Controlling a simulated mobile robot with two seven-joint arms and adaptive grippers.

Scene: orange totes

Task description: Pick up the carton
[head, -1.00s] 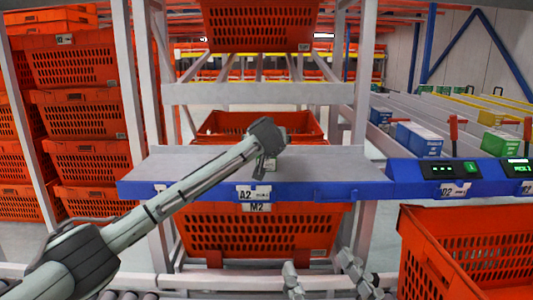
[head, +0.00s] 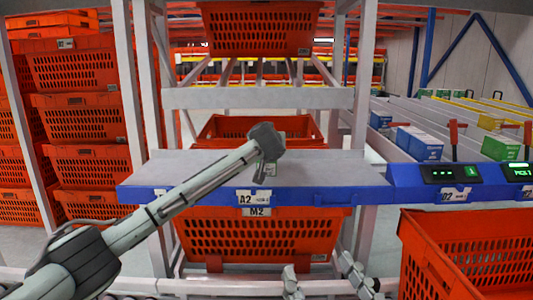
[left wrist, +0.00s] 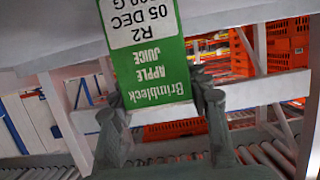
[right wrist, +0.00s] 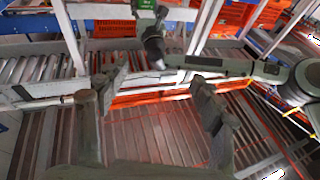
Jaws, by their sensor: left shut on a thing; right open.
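The carton (left wrist: 150,55) is green with a white label and reads "Brimbleck Apple Juice", upside down in the left wrist view. My left gripper (left wrist: 156,100) is shut on it, one finger on each side. In the head view my left gripper (head: 262,172) is at the grey shelf marked A2, and my own arm mostly hides the carton there. A green bit of the carton (right wrist: 147,5) shows at the top of the right wrist view. I cannot tell whether the carton touches the shelf. My right gripper (head: 322,280) is open and empty, low in front of the shelf.
The grey shelf (head: 330,165) has a blue front edge. Orange totes (head: 250,237) stand below, behind and above it. Another orange tote (head: 470,235) is at the lower right. Blue boxes (head: 419,143) and green boxes lie in lanes at the right. Shelf posts stand on both sides.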

